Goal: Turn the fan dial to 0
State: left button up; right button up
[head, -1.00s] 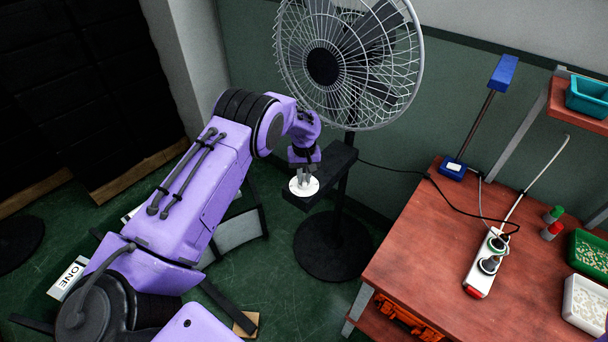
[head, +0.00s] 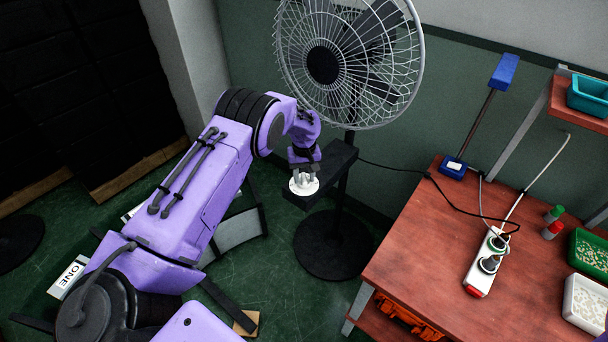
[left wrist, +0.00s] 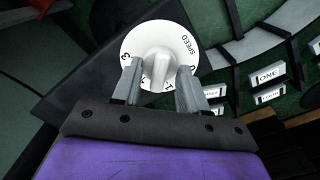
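The fan dial (left wrist: 160,35) is a round white disc with a raised grip bar (left wrist: 158,66) across its middle. "SPEED" and a 3 are readable at its rim. Other marks near the fingers are partly hidden. In the head view the dial (head: 303,188) sits at the fan's dark control box (head: 325,172). My left gripper (head: 304,172) is right at the dial. In the left wrist view my left gripper (left wrist: 158,80) is open, one finger on each side of the grip bar; firm contact is not visible. My right gripper is not in view.
The fan (head: 345,62) stands behind the gripper on a round black base (head: 332,245). A red-brown table (head: 420,240) on the right holds a white power strip (head: 486,262), bins and small bottles. A black cable runs from the fan to the table.

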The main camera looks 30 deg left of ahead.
aim_at(304, 177)
pick_arm(q)
notch_tip(304, 177, up, 10)
jog(key=b, duration=0.2)
jog(key=shift+r, duration=0.25)
dwell(0.3)
